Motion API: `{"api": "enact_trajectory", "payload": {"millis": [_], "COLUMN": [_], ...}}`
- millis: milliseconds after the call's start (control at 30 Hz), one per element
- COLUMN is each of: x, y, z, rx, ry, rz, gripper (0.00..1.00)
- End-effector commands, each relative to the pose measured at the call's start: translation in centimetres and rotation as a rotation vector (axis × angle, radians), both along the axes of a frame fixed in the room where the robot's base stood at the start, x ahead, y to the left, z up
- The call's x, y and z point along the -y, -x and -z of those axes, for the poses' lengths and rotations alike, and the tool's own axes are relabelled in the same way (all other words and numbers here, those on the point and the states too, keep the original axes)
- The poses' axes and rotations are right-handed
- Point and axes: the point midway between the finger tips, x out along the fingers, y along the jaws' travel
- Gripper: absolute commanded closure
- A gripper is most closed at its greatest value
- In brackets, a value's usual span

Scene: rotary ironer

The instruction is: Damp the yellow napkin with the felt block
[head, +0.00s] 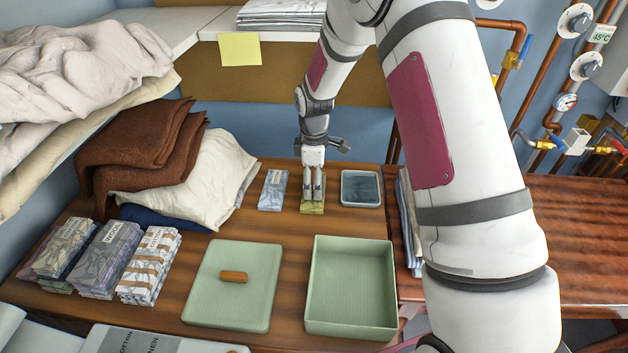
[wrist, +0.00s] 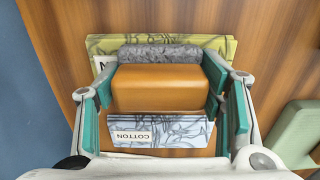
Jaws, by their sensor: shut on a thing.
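My gripper (head: 313,190) is shut on the felt block (wrist: 156,88), an orange-brown wooden block with a grey felt strip showing along its far side in the wrist view. The yellow napkin (head: 312,208) lies on the wooden table directly below my gripper. In the wrist view the napkin (wrist: 225,46) sticks out around the block, yellow-green with a grey pattern, its label mostly covered. The block is over the napkin; I cannot tell whether the felt touches it. The block hides the napkin's middle.
A blue-grey napkin (head: 273,190) labelled COTTON lies close to the left. A shallow tray (head: 361,204) with a dark surface is to the right. In front are a green lid (head: 215,300) with a wooden handle and an open green box (head: 350,328). Folded cloths fill the left.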

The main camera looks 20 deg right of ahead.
Motion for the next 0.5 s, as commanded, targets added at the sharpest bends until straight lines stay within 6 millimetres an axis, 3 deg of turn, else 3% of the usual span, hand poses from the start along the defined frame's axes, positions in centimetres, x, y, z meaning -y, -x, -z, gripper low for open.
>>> {"api": "enact_trajectory", "payload": {"millis": [167,500], "x": [0.0,0.0], "y": [0.1,0.1], "z": [0.0,-2.4], "rx": [-0.002,-0.002], "ry": [0.0,-0.001], "rz": [0.0,0.0], "gripper": [0.6,0.6]}}
